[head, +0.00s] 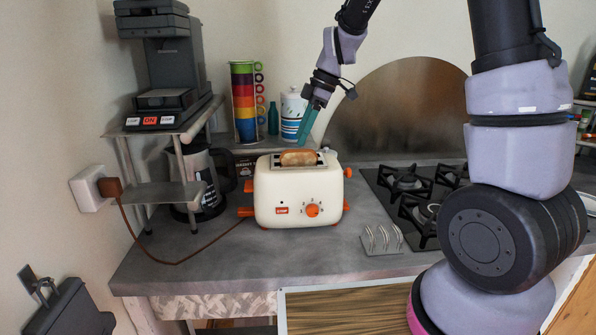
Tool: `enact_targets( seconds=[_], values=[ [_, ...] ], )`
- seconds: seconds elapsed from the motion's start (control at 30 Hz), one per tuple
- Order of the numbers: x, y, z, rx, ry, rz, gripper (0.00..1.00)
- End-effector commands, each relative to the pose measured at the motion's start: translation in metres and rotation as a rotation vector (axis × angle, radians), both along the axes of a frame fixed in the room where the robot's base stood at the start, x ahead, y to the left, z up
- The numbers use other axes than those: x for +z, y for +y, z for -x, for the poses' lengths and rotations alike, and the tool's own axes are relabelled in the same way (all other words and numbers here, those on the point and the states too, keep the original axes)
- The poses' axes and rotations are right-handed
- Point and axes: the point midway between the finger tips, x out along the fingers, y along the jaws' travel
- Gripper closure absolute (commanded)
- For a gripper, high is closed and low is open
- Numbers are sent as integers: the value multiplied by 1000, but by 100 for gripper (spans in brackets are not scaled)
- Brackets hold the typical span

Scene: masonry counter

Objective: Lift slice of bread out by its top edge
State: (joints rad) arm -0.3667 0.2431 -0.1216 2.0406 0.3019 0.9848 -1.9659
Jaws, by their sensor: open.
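A cream toaster (296,192) with orange lever, knob and feet stands on the grey counter. A browned slice of bread (298,157) sticks up out of its top slot, with its upper edge showing and the lower part hidden inside. My gripper (305,138) comes down from above with teal fingers, just above and a little right of the bread. It is open and holds nothing. From this view I cannot tell whether the fingertips touch the bread.
A toast rack (382,240) stands on the counter right of the toaster. A gas hob (415,200) lies further right. Stacked coloured mugs (244,100), a white canister (292,114) and a teal bottle (273,118) stand behind. A metal shelf (168,192) with a coffee machine (165,60) is at left.

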Motion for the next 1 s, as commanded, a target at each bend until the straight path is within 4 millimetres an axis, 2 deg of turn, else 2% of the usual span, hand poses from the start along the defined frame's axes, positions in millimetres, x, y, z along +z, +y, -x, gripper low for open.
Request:
enact_targets(
  seconds=[0.23, 0.5, 0.8, 0.93, 1.0],
  values=[
    [-19, 9, 0, 1, 2, 2, 48],
    [-53, 26, 0, -1, 1, 2, 48],
    [-56, 27, -1, -3, -1, 1, 48],
    [-56, 27, -1, -3, -1, 1, 97],
    [-56, 27, -1, -3, -1, 1, 100]
  ],
)
